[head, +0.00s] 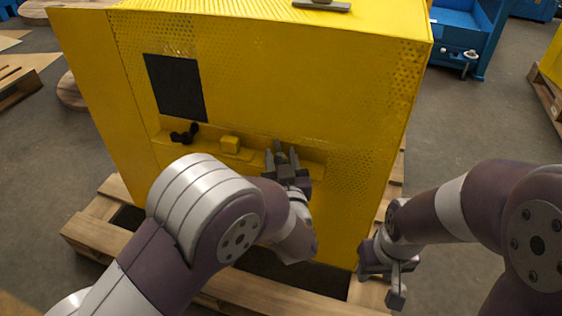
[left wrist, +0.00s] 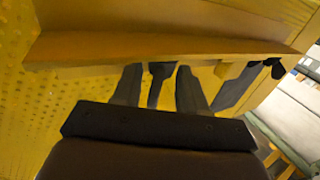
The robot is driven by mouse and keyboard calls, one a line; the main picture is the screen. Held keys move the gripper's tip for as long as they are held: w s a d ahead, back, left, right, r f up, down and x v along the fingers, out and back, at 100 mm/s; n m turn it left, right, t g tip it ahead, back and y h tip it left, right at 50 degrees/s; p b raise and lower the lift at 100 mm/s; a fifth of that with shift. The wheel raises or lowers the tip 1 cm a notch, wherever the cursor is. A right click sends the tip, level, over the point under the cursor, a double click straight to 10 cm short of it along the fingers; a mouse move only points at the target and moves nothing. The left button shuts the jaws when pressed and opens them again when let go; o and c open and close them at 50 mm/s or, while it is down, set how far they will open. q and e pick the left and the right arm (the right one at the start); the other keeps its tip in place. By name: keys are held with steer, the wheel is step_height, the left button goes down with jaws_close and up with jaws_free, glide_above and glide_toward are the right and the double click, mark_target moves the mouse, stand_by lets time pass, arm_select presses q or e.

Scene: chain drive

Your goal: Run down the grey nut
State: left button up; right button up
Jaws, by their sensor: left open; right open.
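A small dark grey piece (head: 281,157), which looks like the grey nut, is at the right part of the yellow ledge on the machine's front. My left gripper (head: 282,162) is open, with a finger on either side of this piece. In the left wrist view the dark piece (left wrist: 159,78) shows between the two spread fingers (left wrist: 160,92), under the ledge. I cannot tell whether the fingers touch it, and its threads are hidden. My right gripper (head: 392,272) is open and empty, low beside the machine's right edge.
The yellow machine (head: 290,70) stands on a wooden pallet (head: 100,225). Along its ledge (head: 312,168) sit a black knob (head: 185,133) and a yellow block (head: 230,144). A black panel (head: 176,87) is above them. A blue machine (head: 460,35) stands at the back right.

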arm_select(q)
steer(key=shift+c, duration=0.2)
jaws_close()
steer(key=shift+a+m+h, duration=0.1)
steer(key=shift+m+h, duration=0.2)
steer(key=shift+h, duration=0.2)
steer(key=m+h, duration=0.1)
steer(key=h, duration=0.1)
steer(key=shift+a+m+h+p, duration=0.2)
steer(key=shift+m+h+p, duration=0.1)
steer(key=shift+m+h, duration=0.1)
steer(key=m+h, duration=0.1)
steer(key=h, duration=0.1)
steer(key=m+g+h, duration=0.1)
steer(key=m+h, duration=0.2)
steer(key=h, duration=0.1)
steer(key=shift+w+a+g+h, duration=0.15)
steer(key=shift+a+g+h, duration=0.15)
steer(key=shift+a+g, duration=0.1)
steer(key=m+g+h+p, duration=0.1)
steer(key=m+g+h, duration=0.1)
steer(key=m+h, duration=0.1)
steer(key=shift+w, duration=0.1)
steer(key=shift+w+a+m+g+h+p, duration=0.15)
steer(key=shift+m+g+h+p, duration=0.95)
steer(key=shift+m+g+h, duration=0.7)
steer(key=shift+g, duration=0.3)
